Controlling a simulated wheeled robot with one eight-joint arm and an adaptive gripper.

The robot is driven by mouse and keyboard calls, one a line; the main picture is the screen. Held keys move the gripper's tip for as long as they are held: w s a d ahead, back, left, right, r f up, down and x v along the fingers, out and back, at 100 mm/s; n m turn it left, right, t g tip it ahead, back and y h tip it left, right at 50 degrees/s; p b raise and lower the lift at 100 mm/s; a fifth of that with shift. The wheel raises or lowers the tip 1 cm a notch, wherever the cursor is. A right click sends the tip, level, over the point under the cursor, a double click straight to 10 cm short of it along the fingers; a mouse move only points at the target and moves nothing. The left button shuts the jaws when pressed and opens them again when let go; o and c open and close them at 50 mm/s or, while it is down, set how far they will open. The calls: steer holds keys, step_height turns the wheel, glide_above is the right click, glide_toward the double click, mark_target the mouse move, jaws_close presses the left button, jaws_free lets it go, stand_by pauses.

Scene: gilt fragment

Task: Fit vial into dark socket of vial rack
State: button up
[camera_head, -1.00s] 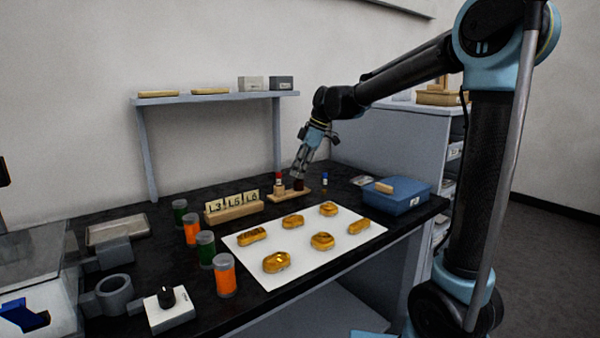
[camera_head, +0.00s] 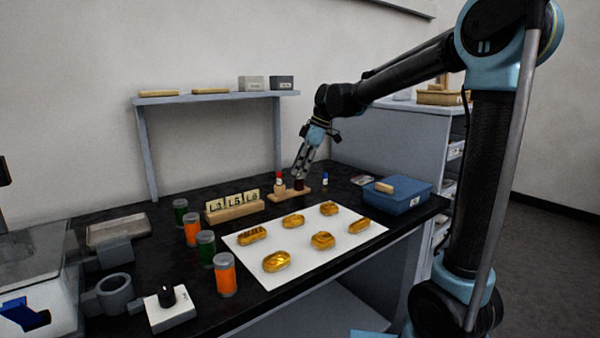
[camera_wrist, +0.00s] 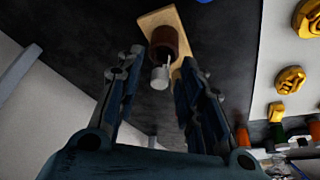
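The wooden vial rack (camera_head: 307,192) stands on the black bench. Its dark red-brown socket (camera_head: 299,185) is at the right end and also shows in the wrist view (camera_wrist: 168,42). A red-capped vial (camera_head: 280,177) stands upright at the rack's left end. A second vial, with a blue cap (camera_head: 324,180), stands just right of the rack. My gripper (camera_head: 298,174) points down close above the dark socket. In the wrist view its fingers (camera_wrist: 159,62) are apart. A small pale cylinder (camera_wrist: 160,77) shows between them; I cannot tell what it is, and no finger visibly touches it.
A white mat (camera_head: 286,246) with several golden pieces lies in front of the rack. A blue box (camera_head: 404,201) is at the right. Several orange and green jars (camera_head: 225,275) stand at left.

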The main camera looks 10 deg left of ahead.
steer(key=v, duration=1.1)
steer(key=shift+d, duration=0.1)
